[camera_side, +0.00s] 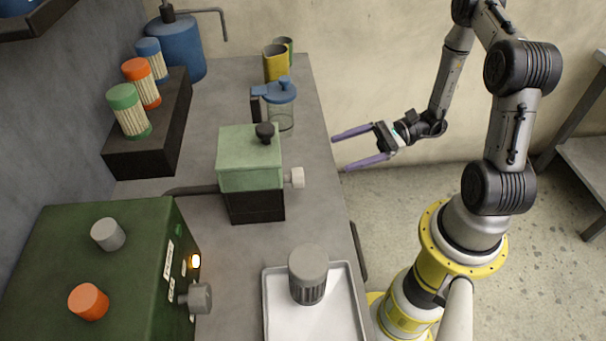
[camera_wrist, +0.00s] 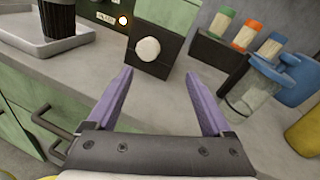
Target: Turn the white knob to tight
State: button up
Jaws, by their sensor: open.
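The white knob (camera_side: 294,177) sticks out from the right side of a box with a pale green top (camera_side: 250,155) and a dark base. In the wrist view the white knob (camera_wrist: 148,50) shows as a round face on the dark front, above and between my fingertips. My gripper (camera_side: 338,153) has two purple fingers, spread apart with nothing between them. It is to the right of the counter edge, up and right of the knob in the side view and apart from it. In the wrist view my gripper (camera_wrist: 158,75) points toward the knob. No marking for tight is readable.
A dark green machine (camera_side: 60,260) with a grey side knob (camera_side: 197,298) stands at lower left. A grey ribbed cylinder (camera_side: 308,275) stands on a white tray (camera_side: 280,318). A blue-lidded jar (camera_side: 281,105) stands behind the box. Dark handles (camera_wrist: 55,120) stick out from the counter front.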

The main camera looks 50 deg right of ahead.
aim_at(300, 177)
notch_tip(300, 177, up, 3)
jog(key=s+a+m+h, duration=0.2)
jog(key=s+m+h, duration=0.1)
jog(key=m, duration=0.5)
jog(key=shift+g, duration=0.3)
jog(key=x, duration=1.3)
jog(key=shift+w+a+f, duration=0.1)
jog(key=shift+w+a, duration=0.1)
jog(key=shift+w, duration=0.05)
jog(key=shift+c, duration=0.3)
grip_shut()
